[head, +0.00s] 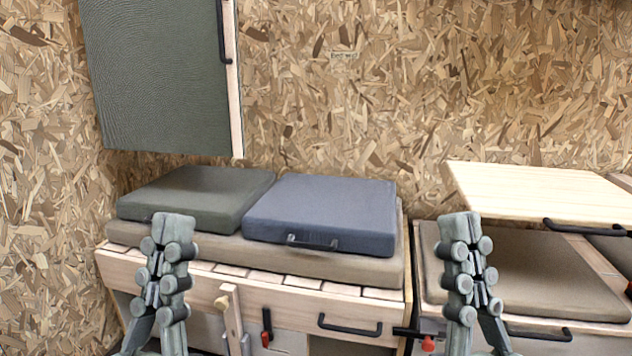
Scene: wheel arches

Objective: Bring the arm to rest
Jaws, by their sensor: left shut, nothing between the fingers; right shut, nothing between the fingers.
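My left gripper (174,226) is shut and empty. It points up in front of the left bench, and its tip overlaps the bench's front edge in the view. My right gripper (459,226) is also shut and empty. Neither gripper visibly holds anything. The lower parts of both arms run out of the bottom of the head view.
A green cushion (195,196) and a blue cushion (322,208) lie on the left bench pad (220,250). A green cabinet door (160,80) hangs upper left. A wooden board (545,190) stands above the right bench pad (540,275). Black handles (350,329) stick out in front.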

